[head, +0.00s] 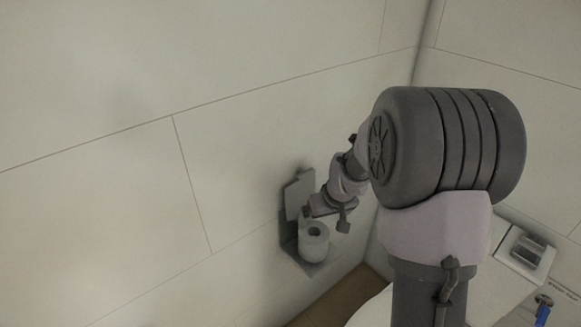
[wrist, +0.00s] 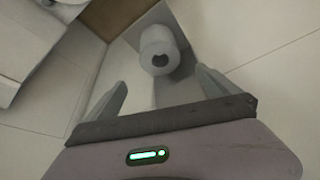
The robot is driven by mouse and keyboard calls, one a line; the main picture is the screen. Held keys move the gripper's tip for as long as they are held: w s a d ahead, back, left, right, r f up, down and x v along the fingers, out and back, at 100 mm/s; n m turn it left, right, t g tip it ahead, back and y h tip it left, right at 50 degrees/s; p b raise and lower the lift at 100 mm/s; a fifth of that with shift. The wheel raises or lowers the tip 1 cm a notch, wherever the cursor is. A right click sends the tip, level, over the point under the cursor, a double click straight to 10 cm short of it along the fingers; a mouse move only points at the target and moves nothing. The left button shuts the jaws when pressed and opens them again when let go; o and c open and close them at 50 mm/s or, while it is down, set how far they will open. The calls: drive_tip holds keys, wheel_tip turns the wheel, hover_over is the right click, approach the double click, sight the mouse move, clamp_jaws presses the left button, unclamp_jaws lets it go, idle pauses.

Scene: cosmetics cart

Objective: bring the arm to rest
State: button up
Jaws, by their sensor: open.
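My gripper (head: 326,217) is at the end of my arm, close to the wall holder. In the wrist view my gripper (wrist: 160,82) has its two fingers wide apart with nothing between them. A white paper roll (head: 313,251) stands in a grey holder (head: 293,200) on the tiled wall. In the head view the roll is just below the gripper. In the wrist view the roll (wrist: 156,40) lies ahead of the fingers, apart from them. My arm hides part of the corner in the head view.
A tiled wall (head: 90,200) fills the left and meets a second wall at a corner behind my arm. A white fixture (head: 374,312) is low at the right, with a grey panel (head: 527,250) and a blue item (head: 542,312) beyond. Brown floor (head: 330,308) shows below.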

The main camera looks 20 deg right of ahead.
drive_tip(key=s+a+r+m, duration=0.1)
drive_tip(key=s+a+r, duration=0.55)
drive_tip(key=r, duration=0.45)
drive_tip(key=s+a+r+m, duration=0.1)
drive_tip(key=s+a+r, duration=0.1)
drive_tip(key=s, duration=0.4)
drive_tip(key=s+a+r+m+y, duration=0.1)
drive_tip(key=s+a+r, duration=0.1)
drive_tip(key=s+a, duration=0.2)
drive_tip(key=s+a+r+m+t+y, duration=0.1)
drive_tip(key=s+a+r, duration=0.1)
drive_tip(key=s, duration=0.8)
drive_tip(key=shift+a+r, duration=0.3)
drive_tip(key=shift+a, duration=0.25)
